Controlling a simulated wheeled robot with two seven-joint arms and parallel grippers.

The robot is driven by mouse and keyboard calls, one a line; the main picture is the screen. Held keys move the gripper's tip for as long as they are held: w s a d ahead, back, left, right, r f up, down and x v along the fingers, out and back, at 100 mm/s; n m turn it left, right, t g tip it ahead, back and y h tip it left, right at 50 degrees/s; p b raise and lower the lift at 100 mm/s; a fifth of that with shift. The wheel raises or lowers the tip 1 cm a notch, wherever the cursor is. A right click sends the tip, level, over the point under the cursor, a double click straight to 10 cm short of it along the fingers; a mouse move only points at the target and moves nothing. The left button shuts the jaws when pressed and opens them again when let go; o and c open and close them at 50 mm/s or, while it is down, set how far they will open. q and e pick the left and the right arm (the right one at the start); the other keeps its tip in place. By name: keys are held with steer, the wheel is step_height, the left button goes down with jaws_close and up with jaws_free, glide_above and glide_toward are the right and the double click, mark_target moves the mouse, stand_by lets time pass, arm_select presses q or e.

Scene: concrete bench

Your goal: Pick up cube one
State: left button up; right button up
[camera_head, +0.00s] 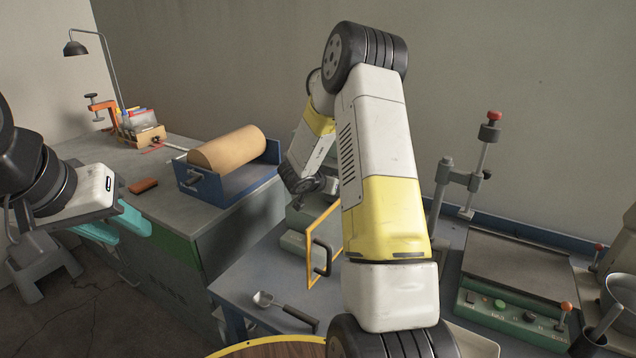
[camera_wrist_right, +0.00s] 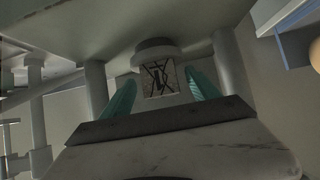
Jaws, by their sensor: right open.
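I cannot make out a cube for certain in either view. In the right wrist view, a pale square face with dark crossed markings (camera_wrist_right: 160,78) shows between my right fingers; I cannot tell whether it is a cube or a label. My right gripper (camera_wrist_right: 161,90) has its two teal fingers apart, on either side of that square. In the head view, my right arm rises across the middle and its gripper is hidden. My left gripper (camera_head: 118,226), with teal fingers, hangs at the left beside the grey-green bench; its gap is unclear.
A blue tray (camera_head: 235,178) holds a tan roll (camera_head: 227,148) on the left bench (camera_head: 160,207). A yellow frame (camera_head: 324,247) and a scoop (camera_head: 285,308) are on the blue-grey table. A press (camera_head: 515,280) stands at right. A lamp (camera_head: 76,48) stands at back left.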

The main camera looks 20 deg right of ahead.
steer(key=shift+w+d, duration=0.5)
steer(key=shift+d, duration=0.05)
steer(key=shift+w+d+f, duration=0.35)
jaws_close()
steer(key=shift+r, duration=0.15)
